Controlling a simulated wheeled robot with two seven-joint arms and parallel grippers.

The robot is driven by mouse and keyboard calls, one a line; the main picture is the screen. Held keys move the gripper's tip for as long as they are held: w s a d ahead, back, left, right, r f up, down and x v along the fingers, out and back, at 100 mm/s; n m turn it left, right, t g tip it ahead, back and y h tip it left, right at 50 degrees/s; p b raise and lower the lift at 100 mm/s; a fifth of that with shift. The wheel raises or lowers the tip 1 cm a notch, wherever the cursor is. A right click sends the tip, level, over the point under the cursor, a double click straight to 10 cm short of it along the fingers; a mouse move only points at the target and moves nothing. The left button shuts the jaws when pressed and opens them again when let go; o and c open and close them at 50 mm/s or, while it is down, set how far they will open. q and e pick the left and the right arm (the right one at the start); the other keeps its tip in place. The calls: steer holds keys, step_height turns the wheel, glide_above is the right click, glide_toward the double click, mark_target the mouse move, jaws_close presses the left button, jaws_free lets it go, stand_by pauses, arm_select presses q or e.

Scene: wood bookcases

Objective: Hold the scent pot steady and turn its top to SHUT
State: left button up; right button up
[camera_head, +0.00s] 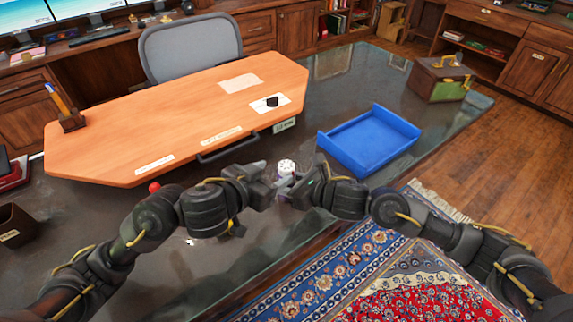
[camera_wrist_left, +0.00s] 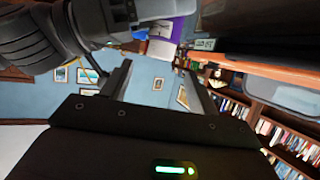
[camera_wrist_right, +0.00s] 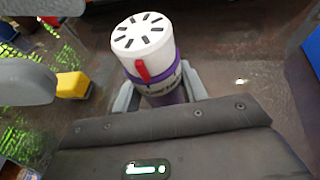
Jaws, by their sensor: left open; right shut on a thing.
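The scent pot (camera_head: 286,167) has a white slotted top and a purple body. It shows between my two grippers near the front of the desk. In the right wrist view the pot (camera_wrist_right: 143,40) stands between the fingers, with a red tab on the side of its white top; the lettering below is partly hidden. My right gripper (camera_wrist_right: 157,88) is shut on the purple body, below the top. My left gripper (camera_head: 270,180) is open, close to the left of the pot. In the left wrist view the left gripper's fingers (camera_wrist_left: 160,88) are apart with nothing clearly between them.
An orange board (camera_head: 180,115) with a dark handle lies behind the pot. A blue tray (camera_head: 369,139) is to the right. A lidded box (camera_head: 441,78) stands at the desk's right end. A red ball (camera_head: 154,187) is beside my left arm. Patterned rugs (camera_head: 345,280) lie below the front edge.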

mark_target(286, 166)
arm_select(q)
steer(key=x, duration=0.7)
steer(key=shift+r, duration=0.1)
steer(key=c, duration=1)
